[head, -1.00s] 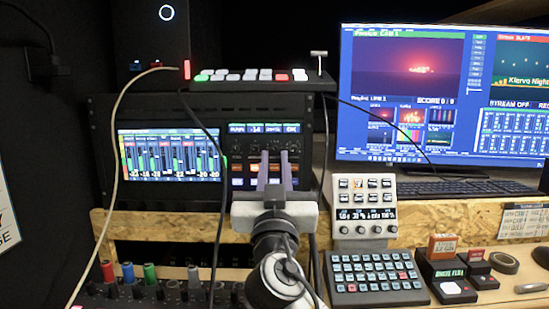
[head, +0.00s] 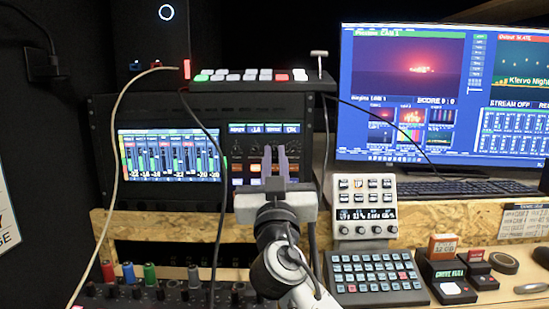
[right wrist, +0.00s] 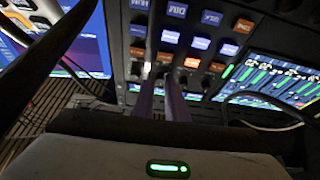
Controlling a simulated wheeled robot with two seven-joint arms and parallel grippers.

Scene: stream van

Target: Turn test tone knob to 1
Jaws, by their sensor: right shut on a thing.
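The audio panel (head: 243,147) stands in the rack, right of the meter screen, with a row of small dark knobs under a strip of small displays. My right gripper (head: 275,153) reaches up to this knob row from below. Its two fingers are shut on a knob, with a narrow gap between them. The knob is mostly hidden by the fingers in the head view. In the right wrist view the gripper (right wrist: 160,76) meets the knob row below the orange and blue buttons (right wrist: 170,37). Knob labels and pointer are too small to read. My left gripper is not in view.
A switcher (head: 250,77) with lit buttons sits on top of the rack, and its cables hang down in front. A white control box (head: 364,205) and a keypad (head: 374,278) stand to the right. Several colored microphone-like plugs (head: 150,273) stand at lower left.

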